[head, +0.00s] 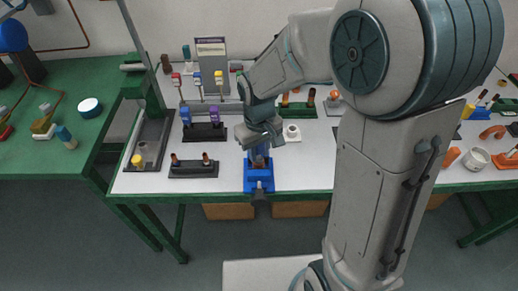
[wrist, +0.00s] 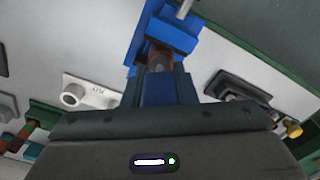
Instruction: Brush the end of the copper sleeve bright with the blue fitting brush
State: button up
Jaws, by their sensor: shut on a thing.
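My gripper (head: 258,148) points down over the blue vise (head: 258,185) at the front edge of the white bench. It is shut on a blue thing, seemingly the blue fitting brush (wrist: 160,92), mostly hidden between the fingers. In the wrist view the vise (wrist: 172,38) lies just beyond the fingertips. A brown copper-coloured cylinder, seemingly the copper sleeve (wrist: 158,60), shows between the vise and the brush. The brush end is at or very close to the sleeve; I cannot tell whether they touch.
A dark rack (head: 194,171) with two copper-coloured pieces stands left of the vise. A second rack (head: 204,132) holds blue and purple items. A white block with a ring (head: 292,132) stands right of my gripper. A green table (head: 60,120) is at left.

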jog(key=shift+r+p, duration=1.65)
jog(key=shift+r, duration=0.8)
jog(key=shift+f, duration=0.1)
